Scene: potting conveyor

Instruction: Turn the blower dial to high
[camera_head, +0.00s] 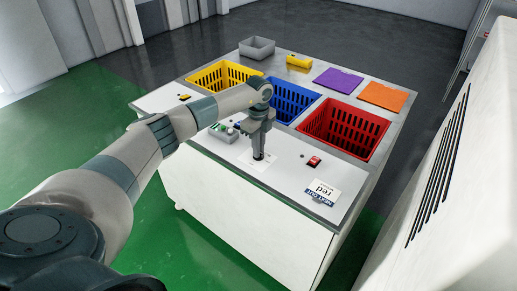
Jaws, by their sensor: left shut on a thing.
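My left gripper (260,153) points down over the near worktop and is shut on the blower dial (258,156), a small dark knob. The dial sits on a pale plate (257,165) on the white top, and the fingers hide most of it. I cannot read any marks on the plate or tell which setting the dial is at. My right gripper is not in view.
Yellow (222,80), blue (290,102) and red (345,128) crates stand behind. A white louvred cabinet (450,170) stands at right.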

